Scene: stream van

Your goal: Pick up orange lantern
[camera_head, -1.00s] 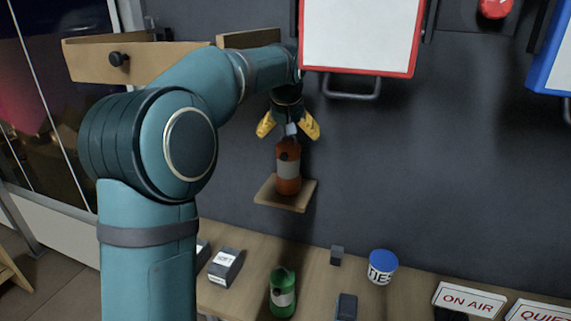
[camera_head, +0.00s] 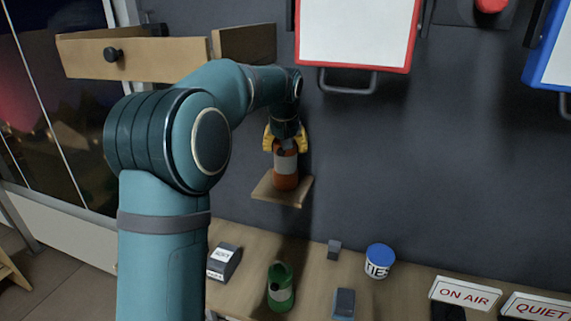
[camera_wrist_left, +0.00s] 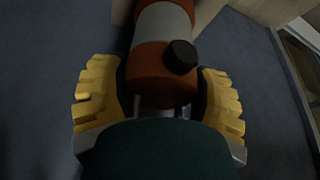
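The orange lantern (camera_head: 286,182), with a pale band round its middle, stands upright on a small wooden wall shelf (camera_head: 265,190). My left gripper (camera_head: 286,144) comes down over its top, with a yellow finger on each side. In the left wrist view, the lantern (camera_wrist_left: 150,64) lies between the two fingers of the left gripper (camera_wrist_left: 162,92), and their dark inner pads appear to touch it. A dark round knob shows on the lantern's side. Its top is partly hidden by the gripper. My right gripper is not in view.
A green lantern (camera_head: 281,290), a dark box with a label (camera_head: 223,262) and a blue-lidded tin (camera_head: 379,262) stand on the bench below. A red-framed whiteboard (camera_head: 357,35) hangs right of the arm. An open wooden drawer (camera_head: 150,58) juts out at upper left.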

